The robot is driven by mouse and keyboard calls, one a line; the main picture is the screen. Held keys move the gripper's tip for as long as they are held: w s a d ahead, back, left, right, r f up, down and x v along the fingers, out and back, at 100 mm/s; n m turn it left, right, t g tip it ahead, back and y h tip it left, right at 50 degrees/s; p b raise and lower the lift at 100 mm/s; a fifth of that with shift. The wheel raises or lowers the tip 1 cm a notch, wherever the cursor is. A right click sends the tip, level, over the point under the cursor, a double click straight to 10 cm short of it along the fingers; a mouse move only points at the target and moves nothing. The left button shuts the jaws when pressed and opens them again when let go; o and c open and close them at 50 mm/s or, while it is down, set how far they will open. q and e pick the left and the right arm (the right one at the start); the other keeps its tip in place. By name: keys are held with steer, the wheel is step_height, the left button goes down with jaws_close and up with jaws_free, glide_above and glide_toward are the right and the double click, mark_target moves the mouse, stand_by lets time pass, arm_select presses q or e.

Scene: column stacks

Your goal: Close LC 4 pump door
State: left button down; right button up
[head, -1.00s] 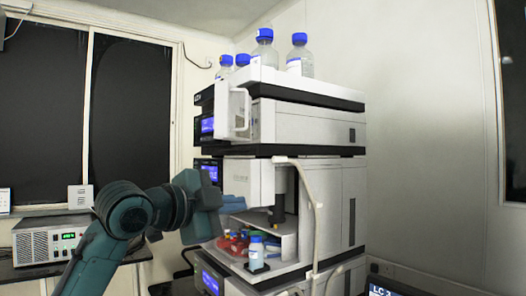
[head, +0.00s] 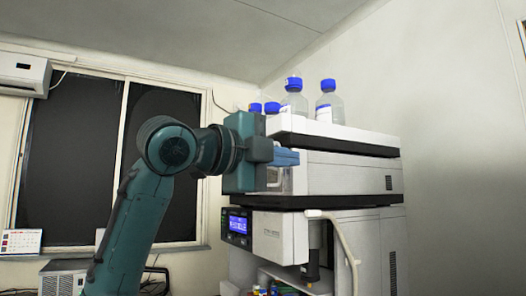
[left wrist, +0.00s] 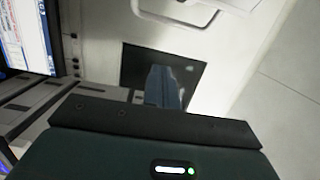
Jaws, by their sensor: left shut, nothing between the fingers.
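The LC stack stands at the centre right of the head view. Its upper module, the pump (head: 345,176), is a white box under the bottle tray. The door at its front left is mostly hidden behind my left gripper (head: 290,158). In head view the gripper is at the pump's front, its blue fingers shut and empty. In the left wrist view the shut fingers (left wrist: 165,88) are in front of a dark rectangular patch. A white panel with a loop handle (left wrist: 195,12) shows above them. I cannot tell whether the fingers touch the door. My right gripper is not in view.
Several blue-capped bottles (head: 329,103) stand on top of the stack. Below the pump is a module with a lit display (head: 239,224) and a pale hose (head: 343,238) down its front. A screen (left wrist: 28,38) shows at left in the wrist view.

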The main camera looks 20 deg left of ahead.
arm_select(q)
steer(key=shift+w+a, duration=0.6)
steer(key=shift+w, duration=0.3)
steer(key=shift+w+a, duration=0.6)
steer(key=shift+w, duration=0.3)
steer(key=shift+a, duration=0.25)
